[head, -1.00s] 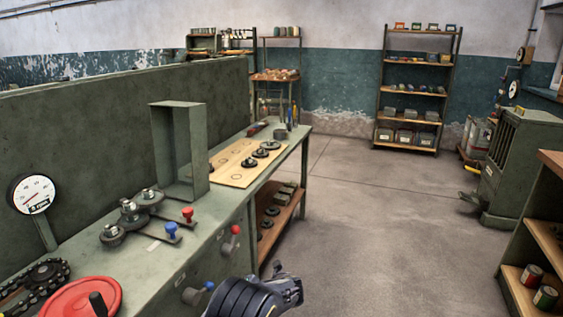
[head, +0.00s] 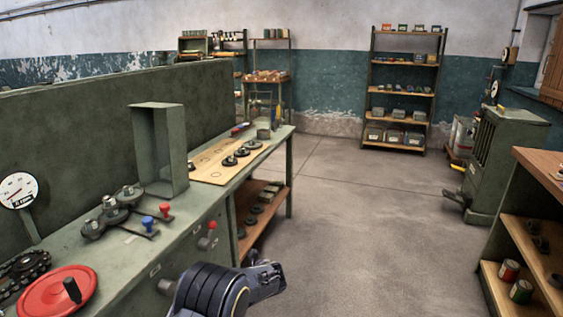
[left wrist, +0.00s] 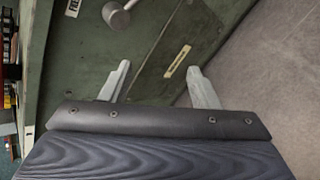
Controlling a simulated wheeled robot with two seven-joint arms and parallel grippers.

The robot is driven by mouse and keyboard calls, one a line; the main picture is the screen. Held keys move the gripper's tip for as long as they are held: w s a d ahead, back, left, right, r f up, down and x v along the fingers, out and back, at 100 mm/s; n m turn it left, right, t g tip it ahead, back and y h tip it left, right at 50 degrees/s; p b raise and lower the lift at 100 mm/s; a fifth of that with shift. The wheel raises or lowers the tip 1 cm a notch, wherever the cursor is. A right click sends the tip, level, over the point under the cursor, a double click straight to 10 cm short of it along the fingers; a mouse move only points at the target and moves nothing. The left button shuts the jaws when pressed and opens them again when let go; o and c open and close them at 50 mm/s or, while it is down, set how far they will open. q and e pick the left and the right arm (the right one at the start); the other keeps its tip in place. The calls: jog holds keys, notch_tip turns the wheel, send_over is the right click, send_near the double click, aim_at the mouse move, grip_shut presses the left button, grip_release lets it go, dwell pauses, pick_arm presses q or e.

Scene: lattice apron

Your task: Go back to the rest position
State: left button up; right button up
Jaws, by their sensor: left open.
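My left gripper (left wrist: 159,68) shows in the left wrist view with its two pale fingers spread apart and nothing between them. It is in front of the green bench's front panel (left wrist: 100,50), where a round knob (left wrist: 117,17) and a label strip (left wrist: 177,61) show. In the head view my dark left arm reaches in at the bottom, beside the bench's front; its fingers cannot be made out there. My right gripper is in neither view.
The green bench (head: 120,255) runs along the left, bearing a red handwheel (head: 57,290), clamps and an upright metal frame (head: 160,150). A low wooden shelf unit (head: 530,215) stands at right, with a green cabinet (head: 500,150) behind. The floor (head: 360,220) between is clear.

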pick_arm(q)
jog(key=s+a+r+n+g+h+p, duration=0.1)
jog(key=s+a+r+n+h+p, duration=0.1)
jog(key=s+a+r+n+h, duration=0.45)
jog(key=s+a+r+n+g+h+p, duration=0.1)
jog(key=s+a+r+n+g+p, duration=0.15)
jog(key=s+r+n, duration=0.8)
jog(key=s+d+r+n+t+h+p, duration=0.1)
jog(key=s+r+n+h, duration=0.1)
jog(key=s+n, duration=0.4)
jog(key=s+d+r+n+t+h+p, duration=0.1)
jog(key=s+d+r+n+t, duration=0.1)
jog(key=s+r+n, duration=0.2)
jog(key=s+d+r+n+t+h+p, duration=0.1)
jog(key=s+r+n, duration=0.3)
jog(key=s+n, duration=0.5)
jog(key=s+d+t+h, duration=0.1)
jog(key=s, duration=0.3)
jog(key=shift+d+n+h, duration=0.15)
jog(key=shift+n+h, duration=0.2)
jog(key=shift+n, duration=0.05)
